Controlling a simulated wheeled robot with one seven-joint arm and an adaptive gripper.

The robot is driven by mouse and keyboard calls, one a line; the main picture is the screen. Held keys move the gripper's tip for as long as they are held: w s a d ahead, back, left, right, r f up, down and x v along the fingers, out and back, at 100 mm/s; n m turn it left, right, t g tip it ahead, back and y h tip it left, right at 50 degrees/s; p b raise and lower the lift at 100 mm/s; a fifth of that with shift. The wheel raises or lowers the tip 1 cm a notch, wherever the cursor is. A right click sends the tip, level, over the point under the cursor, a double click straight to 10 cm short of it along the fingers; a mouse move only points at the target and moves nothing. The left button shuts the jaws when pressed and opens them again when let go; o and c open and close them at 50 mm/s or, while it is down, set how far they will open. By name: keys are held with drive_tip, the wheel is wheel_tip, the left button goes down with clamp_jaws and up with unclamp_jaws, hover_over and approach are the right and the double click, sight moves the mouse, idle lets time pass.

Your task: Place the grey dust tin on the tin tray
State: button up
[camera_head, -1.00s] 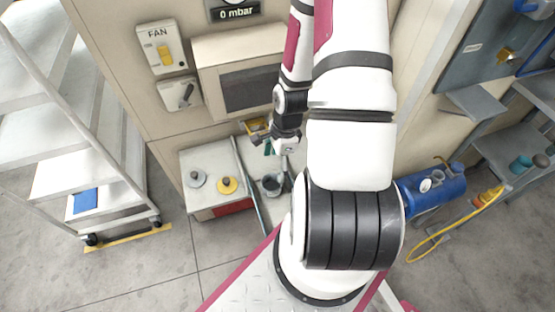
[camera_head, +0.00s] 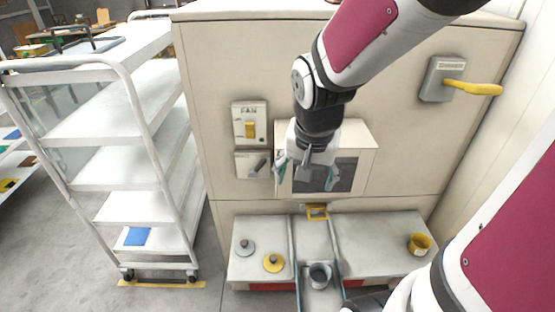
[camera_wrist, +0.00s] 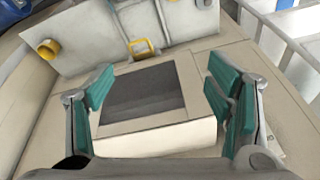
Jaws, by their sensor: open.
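A grey cup-like tin (camera_head: 319,275), apparently the dust tin, stands upright in a narrow channel between two rails at the cabinet's foot in the head view. The grey ledge (camera_head: 375,236) right of the rails carries a yellow tin (camera_head: 418,243). I cannot tell for sure which surface is the tin tray. My gripper (camera_head: 306,174) is open and empty in front of the cabinet's dark window, above and apart from the grey tin. In the wrist view, my gripper (camera_wrist: 160,90) shows its teal pads wide apart. The grey tin cannot be made out there.
A yellow frame (camera_head: 317,212) sits at the channel's back. A white shelf cart (camera_head: 150,130) stands left. A yellow-handled lever (camera_head: 470,87) juts out at right.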

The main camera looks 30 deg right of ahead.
drive_tip(key=s+a+r+n+t+y, duration=0.1)
drive_tip(key=s+a+r+n+t, duration=0.1)
drive_tip(key=s+a+r+n, duration=0.6)
wheel_tip(320, 180, up, 4)
drive_tip(key=shift+s+a+f+n+t+y, duration=0.1)
drive_tip(key=shift+s+a+n+t+y, duration=0.2)
drive_tip(key=shift+a+n, duration=0.4)
drive_tip(key=shift+c, duration=0.6)
